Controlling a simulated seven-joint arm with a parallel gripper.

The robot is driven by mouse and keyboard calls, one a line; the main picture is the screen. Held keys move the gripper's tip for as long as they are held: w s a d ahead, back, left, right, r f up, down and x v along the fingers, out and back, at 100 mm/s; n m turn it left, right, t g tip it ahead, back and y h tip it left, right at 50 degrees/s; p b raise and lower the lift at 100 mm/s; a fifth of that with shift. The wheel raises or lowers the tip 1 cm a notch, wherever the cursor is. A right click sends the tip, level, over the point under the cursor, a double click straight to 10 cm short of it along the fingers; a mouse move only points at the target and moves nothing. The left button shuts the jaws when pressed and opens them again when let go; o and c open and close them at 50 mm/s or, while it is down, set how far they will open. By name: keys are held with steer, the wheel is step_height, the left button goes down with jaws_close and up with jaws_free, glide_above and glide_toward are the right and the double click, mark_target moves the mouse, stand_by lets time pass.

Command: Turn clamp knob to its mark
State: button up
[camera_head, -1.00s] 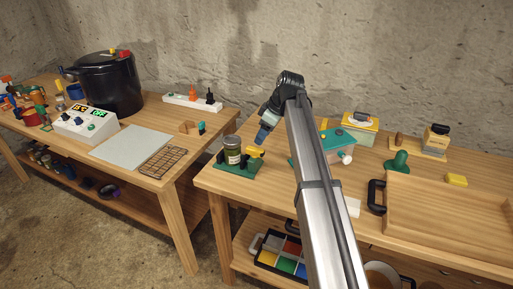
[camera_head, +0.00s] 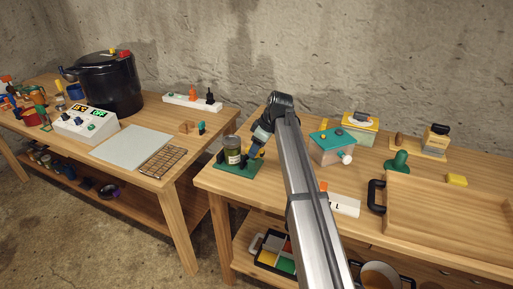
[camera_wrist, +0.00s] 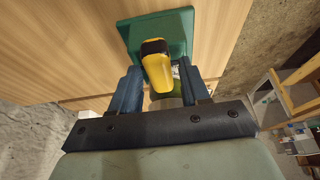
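The yellow clamp knob (camera_wrist: 157,68) lies between the two fingers of my gripper (camera_wrist: 158,72) in the wrist view. The fingers are apart, one on each side of it, and I see no clear grip on it. The knob belongs to a green clamp stand (camera_head: 240,169), which also shows in the wrist view (camera_wrist: 180,28). A glass jar (camera_head: 232,150) with a dark lid stands upright in the clamp. In the head view my gripper (camera_head: 251,150) is just right of the jar and mostly hides the knob. I cannot make out the knob's mark.
A teal-topped box (camera_head: 333,147) with a white knob is right of my arm. A white labelled block (camera_head: 345,205) lies nearer the front. A green stamp-like piece (camera_head: 398,162) and a wooden tray (camera_head: 450,215) are farther right. The bench's left edge is near the clamp.

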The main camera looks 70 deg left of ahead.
steer(key=c, duration=0.8)
